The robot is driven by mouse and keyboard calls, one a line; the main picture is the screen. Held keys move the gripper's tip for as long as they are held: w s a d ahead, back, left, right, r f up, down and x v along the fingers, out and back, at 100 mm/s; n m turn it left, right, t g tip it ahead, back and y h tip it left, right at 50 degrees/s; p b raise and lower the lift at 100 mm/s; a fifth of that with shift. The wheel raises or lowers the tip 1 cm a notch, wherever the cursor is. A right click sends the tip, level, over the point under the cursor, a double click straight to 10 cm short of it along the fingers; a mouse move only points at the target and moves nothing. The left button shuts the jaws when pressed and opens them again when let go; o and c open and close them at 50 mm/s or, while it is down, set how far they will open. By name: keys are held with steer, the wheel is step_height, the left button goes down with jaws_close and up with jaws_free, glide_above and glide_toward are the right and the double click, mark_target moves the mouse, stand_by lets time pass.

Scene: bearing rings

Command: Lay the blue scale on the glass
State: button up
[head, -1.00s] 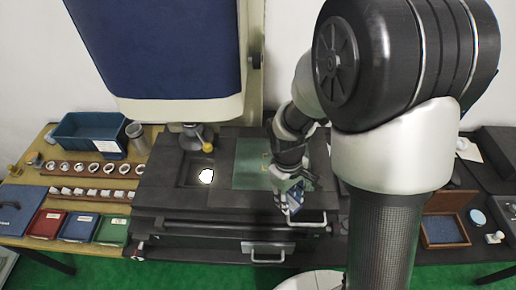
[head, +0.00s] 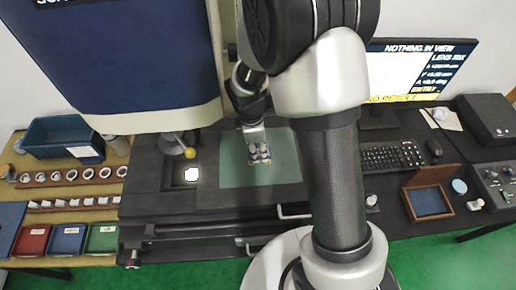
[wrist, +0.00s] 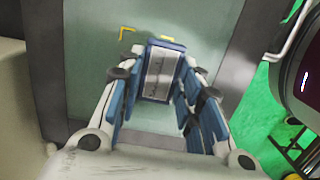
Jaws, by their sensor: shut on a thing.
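The glass (head: 285,170) is a greenish plate set in the dark stage of the measuring machine. It also fills much of the wrist view (wrist: 90,75), with yellow corner marks on it. My gripper (head: 259,158) is over the glass, pointing down. In the wrist view the blue scale (wrist: 161,73), a pale marked face with a blue edge, sits between the fingers of my gripper (wrist: 163,92), which is shut on it. In the head view the fingers hide most of the scale. I cannot tell whether it touches the glass.
A round lit spot (head: 191,174) lies left of the glass. A monitor (head: 420,70) reads "NOTHING IN VIEW". A wooden box with a blue lining (head: 428,202) is at the right. Blue bin (head: 62,135), rings and coloured trays (head: 68,240) are at the left.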

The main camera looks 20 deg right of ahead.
mark_target(258, 149)
steer(key=shift+w+d, duration=0.2)
steer(key=shift+w, duration=0.9)
steer(key=shift+w+f+b, duration=0.1)
steer(key=shift+f+b, duration=0.45)
steer(key=shift+f, duration=1.3)
steer(key=shift+r, duration=0.1)
steer(key=o, duration=1.1)
